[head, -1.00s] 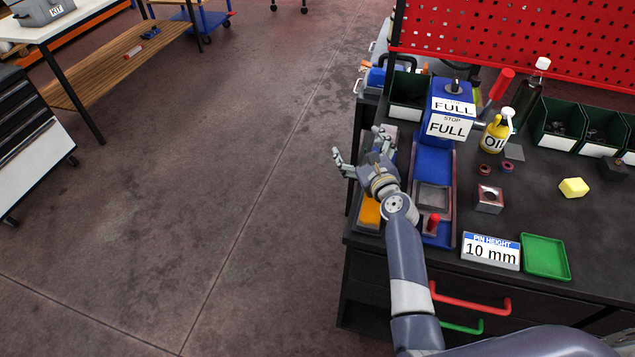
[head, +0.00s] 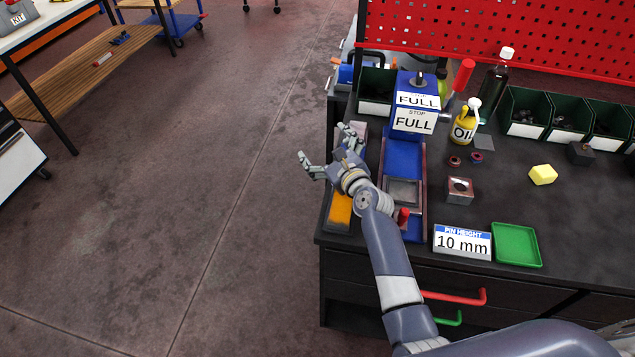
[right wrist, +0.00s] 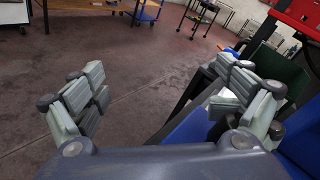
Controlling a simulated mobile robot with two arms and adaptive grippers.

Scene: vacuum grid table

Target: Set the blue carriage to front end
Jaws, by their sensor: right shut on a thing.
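A blue device (head: 404,156) with raised side rails stands along the table's left part. Its rear block carries "STOP FULL" signs (head: 414,120), and a grey square frame (head: 402,192) and a red knob (head: 403,217) are nearer the front. I cannot tell which blue part is the carriage. My right gripper (head: 328,150) is left of the device, above a strip with an orange block (head: 340,210). In the right wrist view its fingers (right wrist: 160,97) stand wide apart with floor between them. I see no held thing and cannot tell whether they bear on something. My left gripper is out of view.
A "PIN HEIGHT 10 mm" sign (head: 462,242), a green tray (head: 516,244), a metal block (head: 459,190), a yellow block (head: 543,174) and an oil bottle (head: 464,124) stand to the right. Green bins (head: 525,129) line the back. Open floor lies left.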

